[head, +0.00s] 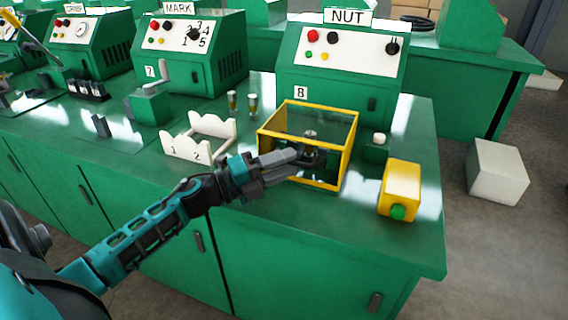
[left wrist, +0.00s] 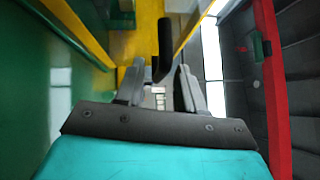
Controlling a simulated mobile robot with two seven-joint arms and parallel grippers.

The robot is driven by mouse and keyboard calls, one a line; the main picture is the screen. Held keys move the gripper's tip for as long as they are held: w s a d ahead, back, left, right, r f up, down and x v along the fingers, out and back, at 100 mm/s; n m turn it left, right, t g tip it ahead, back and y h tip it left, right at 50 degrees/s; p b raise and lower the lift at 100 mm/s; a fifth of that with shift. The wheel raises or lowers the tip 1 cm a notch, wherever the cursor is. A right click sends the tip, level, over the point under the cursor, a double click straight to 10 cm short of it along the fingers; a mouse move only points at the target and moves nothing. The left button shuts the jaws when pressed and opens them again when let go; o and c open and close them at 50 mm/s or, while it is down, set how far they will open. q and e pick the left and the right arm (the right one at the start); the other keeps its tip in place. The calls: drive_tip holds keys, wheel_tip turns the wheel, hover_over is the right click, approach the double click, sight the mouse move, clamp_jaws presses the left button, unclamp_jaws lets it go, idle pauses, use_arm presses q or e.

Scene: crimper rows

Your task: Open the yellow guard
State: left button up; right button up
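The yellow guard (head: 347,160) is a box-shaped yellow frame with clear panels on the green bench, in front of the NUT machine. It looks closed. My left gripper (head: 302,158) is at the guard's front side. In the left wrist view the gripper's two fingers (left wrist: 157,78) are apart, and a black bar handle (left wrist: 164,45) stands between and just beyond their tips. I cannot tell whether a finger touches it. The guard's yellow frame (left wrist: 88,40) also shows there. The inside of the guard is partly hidden by my gripper. My right gripper is not in view.
A yellow box with a green button (head: 402,183) stands right of the guard. The NUT machine (head: 345,60) stands behind. The bench ends at the right.

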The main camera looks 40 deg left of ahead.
use_arm(q)
drive_tip(key=shift+w, duration=0.15)
drive_tip(key=shift+c, duration=0.2)
clamp_jaws()
idle(0.4)
